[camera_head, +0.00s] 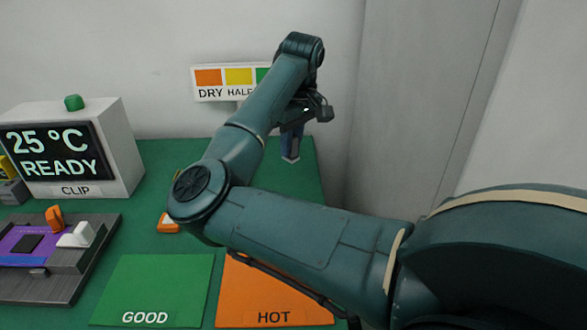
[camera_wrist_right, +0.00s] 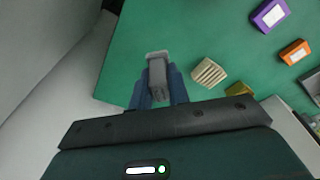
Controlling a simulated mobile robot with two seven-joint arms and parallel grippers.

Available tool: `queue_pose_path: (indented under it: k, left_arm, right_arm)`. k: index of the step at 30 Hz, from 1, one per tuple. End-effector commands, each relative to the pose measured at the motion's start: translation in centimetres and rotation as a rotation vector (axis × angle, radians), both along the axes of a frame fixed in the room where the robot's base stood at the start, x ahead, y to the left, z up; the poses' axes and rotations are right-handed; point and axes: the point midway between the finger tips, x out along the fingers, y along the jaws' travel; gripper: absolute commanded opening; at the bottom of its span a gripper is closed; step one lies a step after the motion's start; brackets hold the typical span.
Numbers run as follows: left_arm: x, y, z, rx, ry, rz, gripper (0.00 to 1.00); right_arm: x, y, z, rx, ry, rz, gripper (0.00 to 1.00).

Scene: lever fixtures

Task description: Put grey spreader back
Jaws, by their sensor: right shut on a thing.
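In the right wrist view, a grey piece (camera_wrist_right: 157,70), likely the grey spreader, sits between the two blue fingers of my right gripper (camera_wrist_right: 160,88). The gripper is shut on it. In the head view my right gripper (camera_head: 291,152) points down at the back right of the green table. My own arm crosses the middle of that view, and the grey piece cannot be made out there. Whether it touches the table is unclear. My left gripper is not in view.
A cream ribbed block (camera_wrist_right: 208,72) stands close to the gripper, with purple (camera_wrist_right: 270,15) and orange (camera_wrist_right: 295,52) boxes farther off. The display box (camera_head: 75,150), lever fixture (camera_head: 75,285), GOOD mat (camera_head: 150,285) and HOT mat (camera_head: 262,295) are on the table (camera_head: 300,195). A wall sign (camera_head: 225,82) is behind.

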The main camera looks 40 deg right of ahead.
Motion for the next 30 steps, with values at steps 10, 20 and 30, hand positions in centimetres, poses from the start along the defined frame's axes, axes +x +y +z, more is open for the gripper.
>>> queue_pose_path:
  k: [10,20,30]
  left_arm:
    - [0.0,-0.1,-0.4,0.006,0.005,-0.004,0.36]
    - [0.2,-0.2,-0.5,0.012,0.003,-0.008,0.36]
    - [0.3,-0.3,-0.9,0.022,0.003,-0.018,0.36]
  right_arm:
    - [-0.1,0.0,-3.8,0.000,0.002,0.000,0.00]
    - [0.0,0.0,-5.9,-0.001,-0.002,-0.001,0.00]
    - [0.0,0.0,-6.2,0.000,-0.002,0.000,0.27]
